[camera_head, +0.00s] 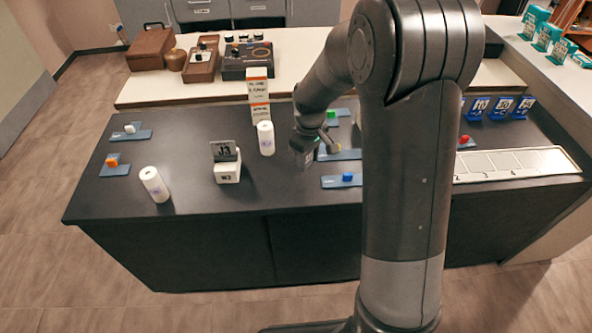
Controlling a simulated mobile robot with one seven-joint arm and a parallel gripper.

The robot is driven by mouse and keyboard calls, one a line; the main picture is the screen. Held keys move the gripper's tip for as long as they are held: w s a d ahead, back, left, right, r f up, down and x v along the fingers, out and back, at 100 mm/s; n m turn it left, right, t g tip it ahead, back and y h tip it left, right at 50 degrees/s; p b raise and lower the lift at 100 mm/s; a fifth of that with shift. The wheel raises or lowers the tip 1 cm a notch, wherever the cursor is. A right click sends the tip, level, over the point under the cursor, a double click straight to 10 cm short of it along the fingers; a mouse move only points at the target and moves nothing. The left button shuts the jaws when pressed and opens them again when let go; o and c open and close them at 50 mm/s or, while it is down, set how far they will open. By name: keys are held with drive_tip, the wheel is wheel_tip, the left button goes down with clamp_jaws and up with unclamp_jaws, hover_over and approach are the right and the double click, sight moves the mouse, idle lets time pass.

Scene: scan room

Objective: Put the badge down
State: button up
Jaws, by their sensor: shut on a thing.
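My gripper (309,146) hangs low over the middle of the dark table, left of my large grey arm link. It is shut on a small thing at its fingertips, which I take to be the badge. The held thing is too small and too much covered by the fingers to make out its face or its tilt. I cannot tell whether it touches the table.
The dark table (115,202) holds white cylinders (154,184), a card holder (227,172) and blue pads with small coloured blocks (347,177). A numbered white strip (515,164) and blue number stands (500,107) are at right.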

sight(296, 178)
drive_tip(key=a+f, duration=0.1)
drive_tip(key=w+a+f, duration=0.1)
drive_tip(key=a, duration=0.1)
drive_tip(key=shift+w, duration=0.1)
drive_tip(key=shift+a+f, duration=0.15)
drive_tip(key=shift+f, duration=1.9)
drive_tip(key=o, duration=0.9)
drive_tip(key=shift+f, duration=0.1)
drive_tip(key=shift+o, duration=0.2)
